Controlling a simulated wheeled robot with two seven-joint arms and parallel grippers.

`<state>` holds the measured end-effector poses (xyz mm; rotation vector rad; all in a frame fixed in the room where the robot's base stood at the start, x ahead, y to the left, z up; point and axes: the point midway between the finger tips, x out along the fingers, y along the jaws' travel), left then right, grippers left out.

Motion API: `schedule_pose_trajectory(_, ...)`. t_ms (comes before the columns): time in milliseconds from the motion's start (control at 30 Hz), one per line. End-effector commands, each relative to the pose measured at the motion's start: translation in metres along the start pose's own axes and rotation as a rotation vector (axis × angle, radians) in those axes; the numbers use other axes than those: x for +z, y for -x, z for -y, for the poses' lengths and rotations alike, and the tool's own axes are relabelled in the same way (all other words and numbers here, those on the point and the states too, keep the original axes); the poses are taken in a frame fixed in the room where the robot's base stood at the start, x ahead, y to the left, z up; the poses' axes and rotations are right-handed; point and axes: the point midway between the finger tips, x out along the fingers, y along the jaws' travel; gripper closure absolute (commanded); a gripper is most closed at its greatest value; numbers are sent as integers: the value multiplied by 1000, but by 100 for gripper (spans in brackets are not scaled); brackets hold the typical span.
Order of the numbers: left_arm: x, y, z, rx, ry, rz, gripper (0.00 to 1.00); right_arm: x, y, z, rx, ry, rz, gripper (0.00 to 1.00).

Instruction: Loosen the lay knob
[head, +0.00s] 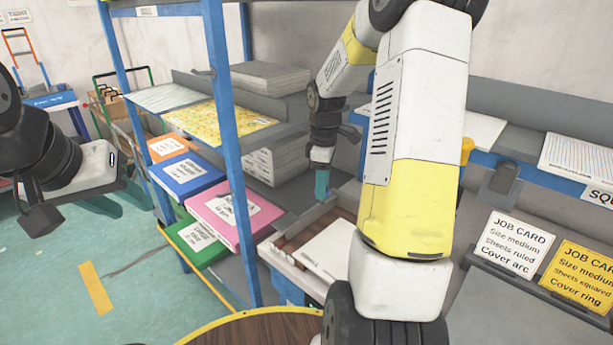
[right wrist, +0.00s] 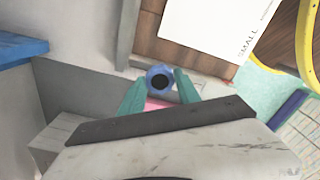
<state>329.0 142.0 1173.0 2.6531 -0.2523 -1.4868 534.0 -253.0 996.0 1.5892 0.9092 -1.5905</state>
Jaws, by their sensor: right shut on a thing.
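The lay knob (right wrist: 159,82) is a round blue knob with a dark centre, seen in the right wrist view at the corner of a wooden-floored tray. My right gripper (right wrist: 160,92) has its teal fingers on both sides of the knob and is shut on it. In the head view, my right gripper (head: 321,183) points down at the tray's far corner, and its fingers hide the knob there. My left gripper (head: 112,204) hangs at the left above the floor, away from the tray, its teal fingers apart and empty.
The tray (head: 283,262) holds a white sheet (head: 330,248) marked SMALL. A blue rack post (head: 232,150) stands left of it, beside shelves of coloured packs (head: 228,207). Job cards (head: 512,247) stand at the right. A round wooden top (head: 262,329) is at the front.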

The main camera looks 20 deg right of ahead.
Motion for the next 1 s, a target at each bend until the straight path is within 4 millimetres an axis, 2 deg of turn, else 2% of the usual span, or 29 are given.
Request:
schedule_pose_trajectory(500,0,0,0,0,0,0,64,-1,2,-1,5,17,-2,100)
schedule_pose_trajectory(533,0,0,0,0,0,0,64,-1,2,-1,5,17,-2,57)
schedule_pose_trajectory(633,0,0,0,0,0,0,64,0,1,-1,4,17,-2,39)
schedule_pose_trajectory(1000,0,0,0,0,0,0,64,0,5,-1,3,17,-1,39)
